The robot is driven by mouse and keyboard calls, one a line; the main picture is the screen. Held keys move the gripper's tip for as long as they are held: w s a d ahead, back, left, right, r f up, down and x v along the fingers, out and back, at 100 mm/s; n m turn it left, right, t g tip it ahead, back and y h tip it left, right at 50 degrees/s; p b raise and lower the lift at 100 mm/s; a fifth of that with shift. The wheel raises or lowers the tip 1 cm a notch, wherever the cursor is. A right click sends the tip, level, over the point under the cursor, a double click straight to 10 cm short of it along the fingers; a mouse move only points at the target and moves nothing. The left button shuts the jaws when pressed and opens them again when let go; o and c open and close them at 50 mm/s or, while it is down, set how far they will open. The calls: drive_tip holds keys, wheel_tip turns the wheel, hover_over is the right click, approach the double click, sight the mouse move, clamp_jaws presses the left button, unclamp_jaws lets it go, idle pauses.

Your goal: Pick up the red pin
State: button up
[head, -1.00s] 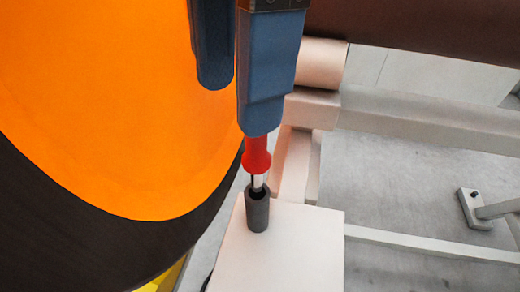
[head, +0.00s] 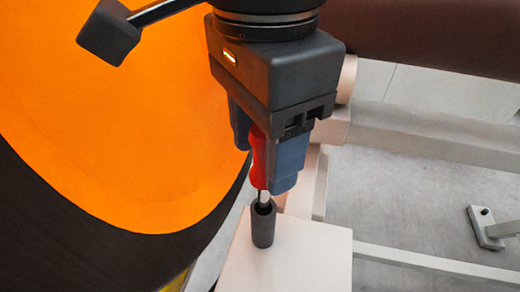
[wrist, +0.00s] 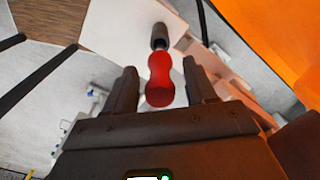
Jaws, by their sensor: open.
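The red pin (head: 258,160) stands upright, its metal shank going down into a dark cylindrical holder (head: 262,226) on a pale block. In the head view my gripper (head: 270,180) points down around the pin's red handle, and its right finger and palm hide part of the handle. In the wrist view the red pin (wrist: 160,78) shows between the two fingers of my gripper (wrist: 161,85). Gaps show on both sides of the handle there, so the jaws are open and not closed on it. The dark holder (wrist: 159,37) shows beyond the pin.
The pale block (head: 300,262) carries the holder. A large orange disc with a dark rim (head: 110,110) stands close on the left. A brown cylinder (head: 430,38) and pale beams (head: 430,130) lie at the right and behind.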

drive_tip(key=shift+c, duration=0.4)
clamp_jaws()
drive_tip(key=shift+r, duration=0.1)
wheel_tip(320, 180, up, 29)
drive_tip(key=p, duration=0.9)
drive_tip(key=shift+r+p, duration=0.2)
drive_tip(key=shift+p, duration=0.2)
idle(1.1)
